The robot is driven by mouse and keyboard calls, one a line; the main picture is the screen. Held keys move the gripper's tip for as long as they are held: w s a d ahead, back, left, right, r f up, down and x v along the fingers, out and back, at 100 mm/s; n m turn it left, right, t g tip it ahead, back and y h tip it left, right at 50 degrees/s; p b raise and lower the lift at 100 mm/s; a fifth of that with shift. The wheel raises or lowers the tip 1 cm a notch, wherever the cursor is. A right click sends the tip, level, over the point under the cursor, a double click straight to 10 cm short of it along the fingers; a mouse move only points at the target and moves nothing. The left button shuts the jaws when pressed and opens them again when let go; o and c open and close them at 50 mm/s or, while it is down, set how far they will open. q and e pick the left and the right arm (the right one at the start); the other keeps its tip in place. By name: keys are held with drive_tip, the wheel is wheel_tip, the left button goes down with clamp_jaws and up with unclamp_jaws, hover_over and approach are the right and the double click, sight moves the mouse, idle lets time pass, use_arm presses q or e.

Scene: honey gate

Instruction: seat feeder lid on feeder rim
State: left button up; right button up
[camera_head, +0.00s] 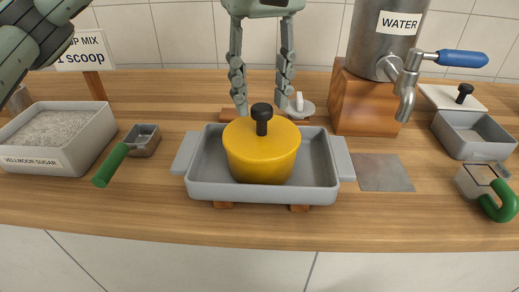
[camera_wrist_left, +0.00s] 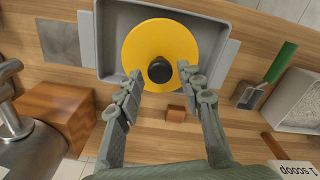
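A yellow round feeder (camera_head: 262,162) sits in the middle of a grey tray (camera_head: 205,188) with side handles. Its yellow top, the lid (camera_head: 240,130), carries a black knob (camera_head: 262,112); I cannot make out whether a gap lies between lid and rim. The left wrist view shows the lid (camera_wrist_left: 140,48) from above as a disc, with the knob (camera_wrist_left: 159,70). My left gripper (camera_head: 262,107) points down, open and empty. Its fingertips (camera_wrist_left: 160,76) are spread on either side of the knob, apart from it. My right gripper is not in view.
A water tank (camera_head: 370,45) with a blue-handled tap stands on a wooden block (camera_head: 362,100) at right. A sugar bin (camera_head: 80,145) and green-handled scoop (camera_head: 112,163) are at left. A grey box (camera_head: 475,145) and green-handled cup (camera_head: 498,205) are far right.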

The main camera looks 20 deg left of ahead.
use_arm(q)
drive_tip(key=shift+o, duration=0.4)
drive_tip(key=shift+r, duration=0.1)
drive_tip(key=o, duration=0.5)
drive_tip(key=o, duration=0.8)
drive_tip(key=shift+c, duration=0.2)
drive_tip(key=shift+o, duration=0.5)
